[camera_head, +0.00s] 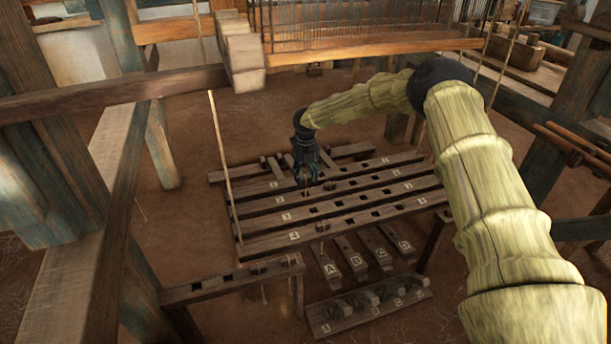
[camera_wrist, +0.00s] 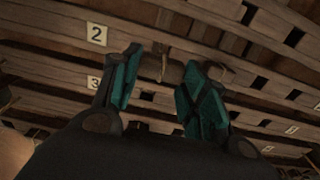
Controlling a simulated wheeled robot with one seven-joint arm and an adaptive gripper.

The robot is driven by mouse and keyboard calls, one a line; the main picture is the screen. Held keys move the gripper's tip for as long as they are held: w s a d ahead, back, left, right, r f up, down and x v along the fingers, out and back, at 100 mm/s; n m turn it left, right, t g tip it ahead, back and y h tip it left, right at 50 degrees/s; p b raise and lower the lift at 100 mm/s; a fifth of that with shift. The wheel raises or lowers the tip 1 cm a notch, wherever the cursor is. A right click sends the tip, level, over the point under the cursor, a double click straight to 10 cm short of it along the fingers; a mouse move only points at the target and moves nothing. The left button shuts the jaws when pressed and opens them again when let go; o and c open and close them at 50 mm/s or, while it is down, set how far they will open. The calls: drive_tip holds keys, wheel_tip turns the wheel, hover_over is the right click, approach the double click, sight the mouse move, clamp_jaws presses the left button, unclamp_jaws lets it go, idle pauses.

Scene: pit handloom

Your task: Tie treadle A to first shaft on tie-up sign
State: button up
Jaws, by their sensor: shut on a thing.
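My gripper (camera_head: 307,180) is over the left half of the slatted lams, near the lams numbered 1 and 2 (camera_head: 342,188). In the wrist view its teal fingers (camera_wrist: 160,72) stand either side of a small brownish peg-like piece (camera_wrist: 163,70); a thin cord seems to hang at it. Label 2 (camera_wrist: 96,34) is just left of the fingers, with label 3 (camera_wrist: 95,82) nearer. Treadle A (camera_head: 328,265) is the leftmost of the lettered treadles, below the lams, beside treadle B (camera_head: 351,260). I cannot make out the tie-up sign.
A low rack (camera_head: 370,308) with several dark pieces stands in front of the treadles. A holed wooden beam (camera_head: 230,283) is at lower left. A thick cross beam (camera_head: 115,97) and upright cord (camera_head: 221,150) stand left of my arm. Bare floor lies left.

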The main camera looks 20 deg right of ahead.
sight(306, 183)
drive_tip(key=shift+f+b, duration=0.45)
drive_tip(key=shift+f, duration=2.1)
drive_tip(key=o, duration=1)
drive_tip(key=shift+c, duration=0.2)
wheel_tip(306, 183, up, 12)
